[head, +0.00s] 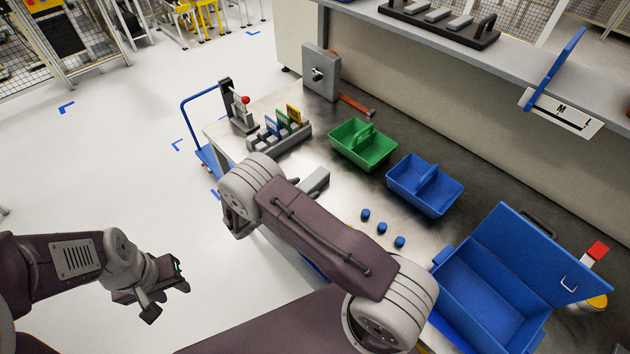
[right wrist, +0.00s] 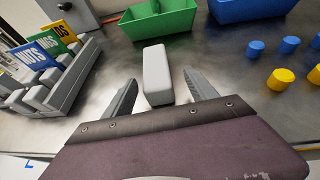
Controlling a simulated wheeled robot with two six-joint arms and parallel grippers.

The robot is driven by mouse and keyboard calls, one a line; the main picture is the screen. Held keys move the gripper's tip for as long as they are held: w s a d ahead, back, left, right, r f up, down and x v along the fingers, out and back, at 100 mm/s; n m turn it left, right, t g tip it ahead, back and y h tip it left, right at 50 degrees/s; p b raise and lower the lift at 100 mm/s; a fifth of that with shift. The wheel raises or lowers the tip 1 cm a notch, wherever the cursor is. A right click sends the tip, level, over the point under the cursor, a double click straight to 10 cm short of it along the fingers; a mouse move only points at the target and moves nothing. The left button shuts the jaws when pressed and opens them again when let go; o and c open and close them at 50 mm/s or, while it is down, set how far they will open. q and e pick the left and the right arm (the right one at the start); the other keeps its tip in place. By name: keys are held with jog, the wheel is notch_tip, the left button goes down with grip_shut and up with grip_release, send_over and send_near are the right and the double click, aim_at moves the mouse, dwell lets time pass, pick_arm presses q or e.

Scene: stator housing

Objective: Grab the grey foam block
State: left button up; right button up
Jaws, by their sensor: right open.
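The grey foam block (right wrist: 157,75) is a pale, rounded oblong lying on the metal table. In the right wrist view it appears between the two fingers of my right gripper (right wrist: 160,77), with a gap on each side; whether the fingers are down at its height I cannot tell. My right gripper is open and holds nothing. In the head view the block (head: 316,180) shows just beyond my right arm, partly covered by it.
A grey rack of labelled cards (head: 280,135) stands left of the block. A green bin (head: 362,145) and a blue bin (head: 425,185) stand behind. Blue caps (head: 382,228) and yellow caps (right wrist: 281,79) lie to the right, near a large blue open box (head: 490,290).

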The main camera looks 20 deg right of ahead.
aim_at(308, 186)
jog(key=x, duration=0.3)
jog(key=shift+w+d+r+p, duration=0.1)
jog(key=shift+d+r+p, duration=0.05)
jog(key=shift+d+p, duration=0.15)
jog(key=d, duration=0.1)
jog(key=w+d, duration=0.1)
jog(key=w+d+p, duration=0.1)
jog(key=shift+f, duration=0.3)
jog(key=shift+w+d+f, duration=0.15)
jog(key=shift+d+f, duration=0.15)
jog(key=shift+d, duration=0.05)
jog(key=shift+a+r, duration=0.1)
jog(key=shift+a, duration=0.05)
jog(key=c, duration=1.4)
pick_arm(q)
notch_tip(308, 186, up, 2)
jog(key=shift+d+r, duration=0.1)
jog(key=shift+d, duration=0.05)
